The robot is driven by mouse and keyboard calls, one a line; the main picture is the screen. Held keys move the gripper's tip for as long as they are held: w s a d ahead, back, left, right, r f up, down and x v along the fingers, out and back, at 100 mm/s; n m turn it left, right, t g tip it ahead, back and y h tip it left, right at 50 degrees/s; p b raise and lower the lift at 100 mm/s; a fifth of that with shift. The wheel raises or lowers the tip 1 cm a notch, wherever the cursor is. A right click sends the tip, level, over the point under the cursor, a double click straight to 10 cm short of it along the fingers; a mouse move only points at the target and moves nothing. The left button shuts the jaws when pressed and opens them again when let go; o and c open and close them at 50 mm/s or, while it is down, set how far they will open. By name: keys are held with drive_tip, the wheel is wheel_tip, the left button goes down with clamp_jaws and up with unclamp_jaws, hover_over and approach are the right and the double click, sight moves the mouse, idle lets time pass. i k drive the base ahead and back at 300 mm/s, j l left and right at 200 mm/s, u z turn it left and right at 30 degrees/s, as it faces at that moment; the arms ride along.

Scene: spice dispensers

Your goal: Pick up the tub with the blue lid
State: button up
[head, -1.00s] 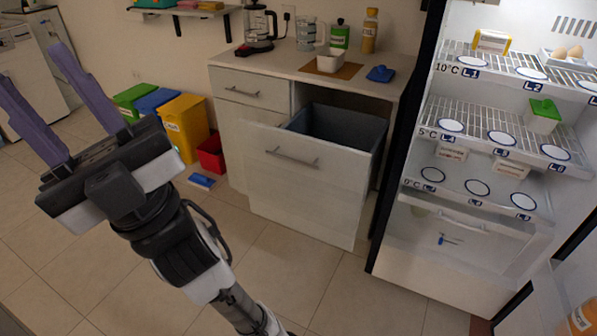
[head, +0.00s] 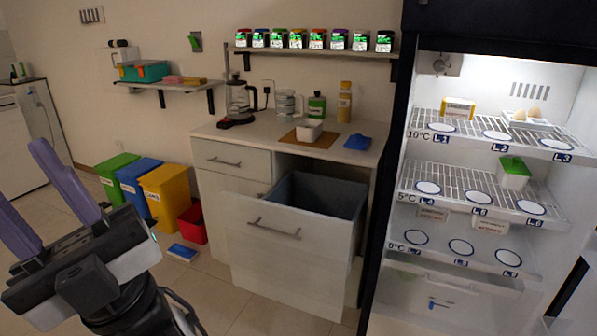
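Several small tubs with dark bodies and coloured lids stand in a row on the high wall shelf (head: 310,51). They are small in view, so lid shades are hard to tell.
The counter (head: 240,133) holds a coffee maker (head: 239,103), bottles, a white bowl (head: 309,130) and a blue object (head: 358,142). A large drawer (head: 285,255) stands pulled out below. The fridge is open at right. Coloured bins (head: 166,200) stand left of the cabinet.

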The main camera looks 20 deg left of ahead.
sight(308, 129)
drive_tip(key=i+j+u, duration=0.25)
drive_tip(key=i+j, duration=0.75)
